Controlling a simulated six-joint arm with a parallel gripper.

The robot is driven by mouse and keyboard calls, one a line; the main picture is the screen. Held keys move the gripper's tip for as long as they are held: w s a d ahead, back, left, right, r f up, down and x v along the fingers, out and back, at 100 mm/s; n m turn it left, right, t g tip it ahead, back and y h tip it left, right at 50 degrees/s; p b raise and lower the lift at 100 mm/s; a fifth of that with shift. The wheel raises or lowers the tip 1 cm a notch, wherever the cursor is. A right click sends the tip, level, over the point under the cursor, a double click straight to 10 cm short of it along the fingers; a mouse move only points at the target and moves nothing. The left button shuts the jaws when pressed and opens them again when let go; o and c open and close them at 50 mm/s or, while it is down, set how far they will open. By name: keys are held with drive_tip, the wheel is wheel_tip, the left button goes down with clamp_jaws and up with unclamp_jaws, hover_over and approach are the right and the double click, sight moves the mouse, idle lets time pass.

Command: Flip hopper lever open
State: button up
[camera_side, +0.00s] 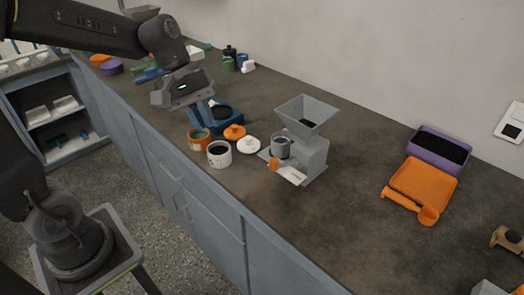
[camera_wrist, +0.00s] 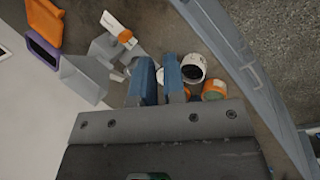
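The grey hopper (camera_side: 306,115) sits on top of a grey machine body (camera_side: 315,155) on the counter. A small orange lever or knob (camera_side: 272,164) shows at its front left, beside a white chute plate (camera_side: 292,175). In the wrist view the hopper (camera_wrist: 83,80) is at left and the orange piece (camera_wrist: 125,36) is above it, past the fingers. My gripper (camera_wrist: 159,62) has two blue fingers with a narrow gap between them and nothing clearly held. In the side view my gripper (camera_side: 208,115) hangs left of the hopper, apart from it, partly over a blue tray.
A grey cup (camera_side: 280,147) stands against the machine. A white jar (camera_side: 219,154), an orange jar (camera_side: 199,140), an orange lid (camera_side: 234,132) and a white lid (camera_side: 248,145) lie between my gripper and the machine.

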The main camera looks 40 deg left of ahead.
drive_tip(key=w+a+f+n+h, duration=0.1)
drive_tip(key=w+a+f+n, duration=0.1)
drive_tip(key=w+n, duration=0.1)
drive_tip(key=w+a+f+n+h, duration=0.2)
drive_tip(key=w+n, duration=0.1)
drive_tip(key=w, duration=0.1)
drive_tip(key=w+a+f+n+h, duration=0.2)
drive_tip(key=w+n, duration=0.1)
drive_tip(key=shift+w+a+f+n, duration=0.3)
drive_tip(key=shift+a+f+n, duration=0.1)
clamp_jaws()
drive_tip(key=shift+d, duration=0.1)
drive_tip(key=d+r+x, duration=0.2)
drive_tip(key=x, duration=1.1)
